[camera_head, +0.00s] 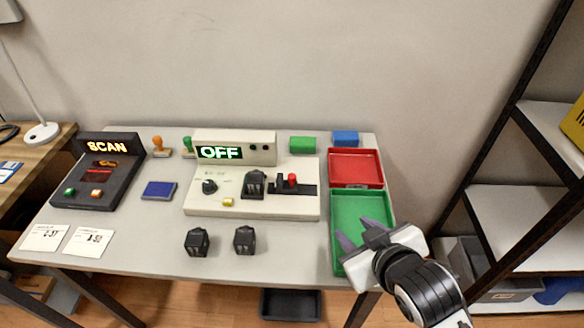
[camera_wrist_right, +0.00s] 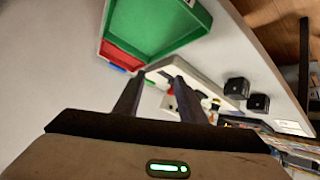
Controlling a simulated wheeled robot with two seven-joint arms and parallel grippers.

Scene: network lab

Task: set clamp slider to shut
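The clamp slider (camera_head: 292,180) has a red knob and sits on a dark track at the right of the beige device (camera_head: 230,208). A black block-shaped part (camera_head: 255,184) stands at the left end of the track. The device's display reads OFF. My right gripper (camera_head: 356,232) is open and empty over the green tray (camera_head: 350,203), to the right of and nearer than the slider. In the right wrist view, the open fingers (camera_wrist_right: 160,86) point toward the device, with a small red spot between them. My left gripper is not in view.
A red tray (camera_head: 356,154) adjoins the green one. Two black blocks (camera_head: 197,242) (camera_head: 245,240) stand in front of the device. A dark SCAN box (camera_head: 83,178), a blue pad (camera_head: 158,190) and cards (camera_head: 88,242) lie left. A shelf rack (camera_head: 540,200) stands right.

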